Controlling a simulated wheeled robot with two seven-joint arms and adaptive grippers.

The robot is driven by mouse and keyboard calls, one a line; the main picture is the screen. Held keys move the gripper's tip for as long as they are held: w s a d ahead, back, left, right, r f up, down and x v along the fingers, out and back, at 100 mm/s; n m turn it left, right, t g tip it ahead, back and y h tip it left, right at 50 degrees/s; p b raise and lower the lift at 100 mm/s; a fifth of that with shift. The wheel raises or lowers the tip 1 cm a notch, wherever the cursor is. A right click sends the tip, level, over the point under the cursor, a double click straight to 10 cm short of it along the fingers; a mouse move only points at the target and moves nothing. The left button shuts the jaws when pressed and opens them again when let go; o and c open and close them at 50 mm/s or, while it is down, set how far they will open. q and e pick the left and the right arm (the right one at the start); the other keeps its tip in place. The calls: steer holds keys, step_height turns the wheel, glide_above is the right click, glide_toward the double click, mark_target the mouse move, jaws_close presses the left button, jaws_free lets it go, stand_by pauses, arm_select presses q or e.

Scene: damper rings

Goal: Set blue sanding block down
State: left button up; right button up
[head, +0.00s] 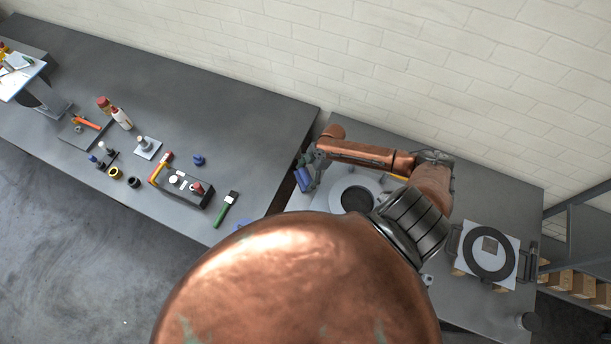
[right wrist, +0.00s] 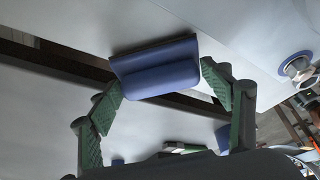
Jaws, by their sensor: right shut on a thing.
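The blue sanding block (head: 303,180) is a rounded blue piece with a dark flat side, at the left edge of the right-hand table (head: 460,200). It shows large in the right wrist view (right wrist: 158,72), between the two green-padded fingers. My right gripper (head: 307,168) is shut on it; it also shows in the right wrist view (right wrist: 163,80). The block's dark side faces the pale grey surface; I cannot tell whether it touches. My left gripper is not in view.
A grey disc with a dark centre (head: 335,196) and a black ring on a white plate (head: 490,272) are on the right-hand table. A dark gap separates it from the left table (head: 240,125), which holds a toolbox (head: 182,187), green brush (head: 222,213) and bottles (head: 121,118).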

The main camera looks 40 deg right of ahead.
steer(key=shift+f, duration=0.25)
steer(key=o, duration=1.2)
steer(key=shift+r, duration=0.1)
steer(key=v, duration=1.2)
steer(key=shift+c, duration=0.5)
jaws_close()
